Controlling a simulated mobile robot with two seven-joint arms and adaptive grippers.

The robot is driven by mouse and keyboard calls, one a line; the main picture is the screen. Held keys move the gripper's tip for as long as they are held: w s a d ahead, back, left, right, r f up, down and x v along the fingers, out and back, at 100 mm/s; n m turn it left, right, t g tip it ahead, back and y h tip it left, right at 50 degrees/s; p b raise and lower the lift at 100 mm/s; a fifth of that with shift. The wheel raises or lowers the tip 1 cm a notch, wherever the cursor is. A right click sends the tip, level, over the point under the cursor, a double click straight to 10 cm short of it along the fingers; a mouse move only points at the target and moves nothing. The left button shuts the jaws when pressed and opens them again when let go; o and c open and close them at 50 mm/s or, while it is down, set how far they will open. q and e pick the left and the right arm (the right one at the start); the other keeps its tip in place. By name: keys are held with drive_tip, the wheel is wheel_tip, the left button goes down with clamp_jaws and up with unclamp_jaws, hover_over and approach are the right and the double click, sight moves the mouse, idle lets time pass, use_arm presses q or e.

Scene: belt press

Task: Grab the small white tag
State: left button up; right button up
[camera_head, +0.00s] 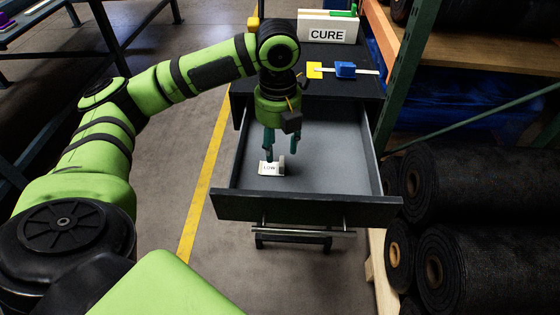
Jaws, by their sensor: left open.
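The small white tag (269,168) lies on the floor of the open drawer (330,170), toward its left front. It carries dark lettering that looks like "LOW". My left gripper (281,154) points down into the drawer, just above and slightly right of the tag. Its two fingers are spread and empty. The left fingertip overlaps the tag's upper edge in the picture; whether it touches cannot be told. My right gripper is not in view.
The drawer's front panel (310,208) and side walls surround the tag. A CURE sign (327,34), a yellow block (314,70) and a blue block (345,70) sit on the cabinet top behind. The rest of the drawer is empty.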

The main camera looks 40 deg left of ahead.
sight(274, 169)
use_arm(q)
drive_tip(key=f, duration=0.3)
drive_tip(key=shift+s+d+f, duration=0.15)
drive_tip(key=shift+d+f, duration=0.1)
drive_tip(key=shift+f, duration=0.4)
drive_tip(key=shift+r, duration=0.1)
drive_tip(key=c, duration=0.9)
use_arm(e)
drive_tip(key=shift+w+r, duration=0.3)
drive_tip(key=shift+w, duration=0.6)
use_arm(q)
drive_tip(key=shift+r, duration=0.1)
